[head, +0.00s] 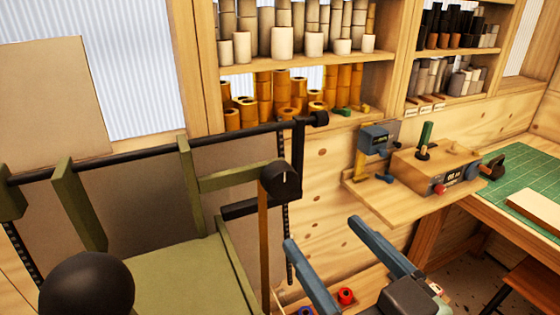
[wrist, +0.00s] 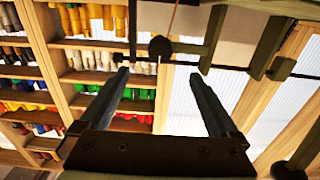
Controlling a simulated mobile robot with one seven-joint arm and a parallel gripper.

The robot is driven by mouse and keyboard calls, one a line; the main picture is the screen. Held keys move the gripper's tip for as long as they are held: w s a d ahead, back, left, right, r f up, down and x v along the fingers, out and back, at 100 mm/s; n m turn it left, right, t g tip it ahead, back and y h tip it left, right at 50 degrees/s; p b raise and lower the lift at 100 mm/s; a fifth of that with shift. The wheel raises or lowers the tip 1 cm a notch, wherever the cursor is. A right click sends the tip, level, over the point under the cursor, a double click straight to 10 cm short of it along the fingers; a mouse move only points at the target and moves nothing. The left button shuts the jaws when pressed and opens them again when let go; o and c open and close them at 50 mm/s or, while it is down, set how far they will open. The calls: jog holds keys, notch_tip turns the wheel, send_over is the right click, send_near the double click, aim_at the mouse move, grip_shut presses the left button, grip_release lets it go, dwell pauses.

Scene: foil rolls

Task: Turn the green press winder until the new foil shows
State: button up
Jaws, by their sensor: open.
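The olive green press (head: 180,270) fills the lower left of the head view. A black bar (head: 150,148) runs across it. At its right end is a round black knob (head: 281,182) with a white mark, which I take for the winder; it also appears in the wrist view (wrist: 160,48). A narrow brown strip (head: 263,245) hangs below the knob. Whether it is foil I cannot tell. My gripper (head: 322,232) is open and empty, below and right of the knob. In the wrist view its fingertips (wrist: 160,75) lie either side of the knob's line, apart from it.
A black ball (head: 88,285) stands at the front left. Shelves of foil rolls (head: 290,85) line the wall behind. A small wooden shelf (head: 400,205) with a green-handled device (head: 425,140) juts out at the right, near a green mat (head: 520,170). Red and blue rolls (head: 346,296) lie low beside my gripper.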

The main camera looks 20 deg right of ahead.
aim_at(284, 186)
jog(key=w+p, duration=0.2)
jog(key=w, duration=0.3)
jog(key=w+p, duration=0.1)
jog(key=w, duration=0.4)
jog(key=shift+w+a+r+p, duration=0.1)
jog(key=shift+w+a+p, duration=0.1)
jog(key=shift+w+p, duration=0.15)
jog(key=shift+w, duration=0.8)
jog(key=shift+c, duration=0.2)
jog(key=c, duration=1.3)
jog(key=shift+c, duration=0.2)
jog(key=shift+m+p, duration=0.3)
jog(key=shift+m, duration=0.1)
